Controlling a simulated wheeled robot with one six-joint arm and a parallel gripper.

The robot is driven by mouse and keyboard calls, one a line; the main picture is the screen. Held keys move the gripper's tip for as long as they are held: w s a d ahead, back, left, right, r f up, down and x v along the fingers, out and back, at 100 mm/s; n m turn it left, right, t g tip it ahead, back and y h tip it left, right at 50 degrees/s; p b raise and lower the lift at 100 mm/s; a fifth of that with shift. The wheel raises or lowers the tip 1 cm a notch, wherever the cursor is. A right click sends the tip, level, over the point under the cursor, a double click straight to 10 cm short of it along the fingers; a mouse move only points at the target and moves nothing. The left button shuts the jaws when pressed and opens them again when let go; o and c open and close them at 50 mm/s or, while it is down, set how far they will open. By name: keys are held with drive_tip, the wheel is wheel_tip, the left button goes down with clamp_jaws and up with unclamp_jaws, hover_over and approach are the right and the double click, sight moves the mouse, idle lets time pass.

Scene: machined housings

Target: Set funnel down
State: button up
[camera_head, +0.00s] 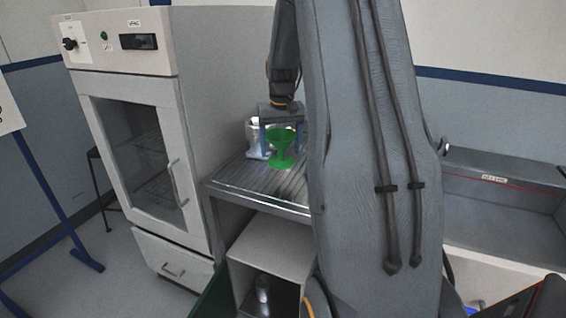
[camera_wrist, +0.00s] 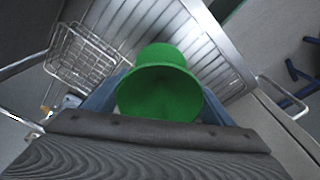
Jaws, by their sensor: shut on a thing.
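A green funnel (camera_head: 281,143) with a wide cup and narrow middle shows above the ribbed metal worktop (camera_head: 250,187) in the head view. My gripper (camera_head: 277,128) is shut on the funnel and comes down from above. In the wrist view the funnel (camera_wrist: 160,92) fills the middle, between the blue-grey jaws of my gripper (camera_wrist: 158,105). The funnel looks upright. I cannot tell whether its base touches the worktop. My arm hides the right part of the worktop in the head view.
A white oven-like cabinet (camera_head: 135,140) stands left of the worktop. A grey bin (camera_head: 500,200) is at the right.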

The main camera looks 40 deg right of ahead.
sight(281, 160)
drive_tip(key=shift+f+p, duration=0.9)
drive_tip(key=shift+f, duration=2.5)
drive_tip(key=shift+f, duration=0.1)
drive_tip(key=o, duration=1)
drive_tip(key=shift+o, duration=0.2)
